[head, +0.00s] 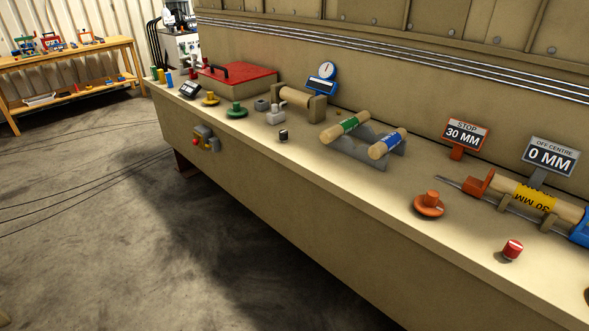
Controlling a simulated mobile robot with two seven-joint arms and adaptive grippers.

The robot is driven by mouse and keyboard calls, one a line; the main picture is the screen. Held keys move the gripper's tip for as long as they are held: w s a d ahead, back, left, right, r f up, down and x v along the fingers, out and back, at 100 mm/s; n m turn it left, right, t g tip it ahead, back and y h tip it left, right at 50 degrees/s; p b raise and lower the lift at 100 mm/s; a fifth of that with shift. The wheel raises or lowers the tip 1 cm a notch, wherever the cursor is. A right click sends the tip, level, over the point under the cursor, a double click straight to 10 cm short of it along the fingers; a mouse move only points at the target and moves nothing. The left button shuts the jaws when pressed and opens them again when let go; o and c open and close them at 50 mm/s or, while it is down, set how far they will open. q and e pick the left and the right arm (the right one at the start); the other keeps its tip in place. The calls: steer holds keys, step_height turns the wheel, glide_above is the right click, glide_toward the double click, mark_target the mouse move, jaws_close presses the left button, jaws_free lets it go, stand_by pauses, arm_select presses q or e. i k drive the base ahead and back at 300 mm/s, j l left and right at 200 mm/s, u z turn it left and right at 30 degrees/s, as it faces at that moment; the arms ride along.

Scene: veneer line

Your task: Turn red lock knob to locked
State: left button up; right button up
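A small red cylindrical knob (512,250) with a pale mark on its top stands on the bench (330,190) near its front edge, at the lower right. Its lettering is too small to read, so I cannot tell its lock position. An orange-red round knob on a wide disc (429,205) stands farther left on the same bench. I cannot tell from labels which one is the lock knob; the small cylinder is the redder. Neither gripper is in view, and nothing touches either knob.
Behind the knobs are a "STOP 30 MM" sign (465,134), an "OFF CENTRE 0 MM" sign (550,157) and a yellow-banded roller (535,197). Green- and blue-banded rollers (347,125) lie on a grey cradle. A red-lidded box (237,79) sits farther left. The floor (130,230) in front is open.

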mark_target(513, 248)
steer(key=l+z, duration=0.15)
steer(key=z, duration=1.35)
steer(key=u, duration=1.55)
steer(key=z, duration=1.55)
